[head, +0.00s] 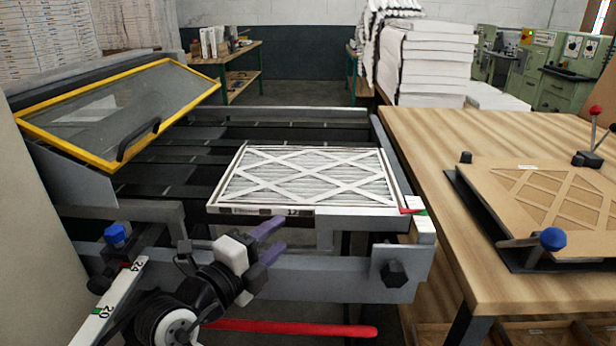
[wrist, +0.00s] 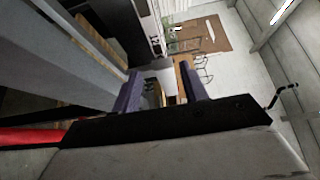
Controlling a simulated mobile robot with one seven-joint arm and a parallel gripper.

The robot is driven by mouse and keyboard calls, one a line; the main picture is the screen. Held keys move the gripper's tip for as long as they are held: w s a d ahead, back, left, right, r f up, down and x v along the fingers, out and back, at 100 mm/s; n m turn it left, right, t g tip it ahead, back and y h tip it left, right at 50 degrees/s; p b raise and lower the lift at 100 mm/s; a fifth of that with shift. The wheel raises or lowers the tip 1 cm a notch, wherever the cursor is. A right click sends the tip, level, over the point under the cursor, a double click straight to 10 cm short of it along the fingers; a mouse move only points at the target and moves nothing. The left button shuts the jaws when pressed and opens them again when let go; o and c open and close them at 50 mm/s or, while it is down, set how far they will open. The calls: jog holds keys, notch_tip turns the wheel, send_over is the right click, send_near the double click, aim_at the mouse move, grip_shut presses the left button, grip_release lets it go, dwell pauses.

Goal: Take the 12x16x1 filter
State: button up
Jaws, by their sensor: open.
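A flat pleated filter (head: 305,178) with a white lattice and a pale frame lies at the right end of the dark slatted machine bed (head: 170,188) in the head view. Its near edge carries dark print, of which "12" is readable; the rest is too small to tell. My gripper (head: 276,241) is open, with two purple fingers in front of and below the filter's near edge, apart from it. The fingers also show in the wrist view (wrist: 163,90), with nothing held between them.
A yellow-framed clear guard (head: 120,108) is raised at the left. A grey front rail (head: 340,280) with a black knob (head: 394,273) runs below the filter. A wooden table (head: 440,140) at the right holds a cardboard lattice piece (head: 560,205). White stacks (head: 430,65) stand behind.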

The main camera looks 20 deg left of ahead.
aim_at(307, 213)
jog(key=p+x, duration=0.1)
jog(key=x, duration=0.5)
jog(key=shift+w+r+p, duration=0.1)
jog(key=shift+p, duration=0.3)
jog(key=p+x, duration=0.3)
jog(key=x, duration=0.2)
jog(key=shift+w+d, duration=0.1)
jog(key=shift+w, duration=0.1)
jog(key=shift+w+f, duration=0.3)
jog(key=shift+f, duration=0.05)
jog(key=shift+c, duration=0.3)
grip_shut()
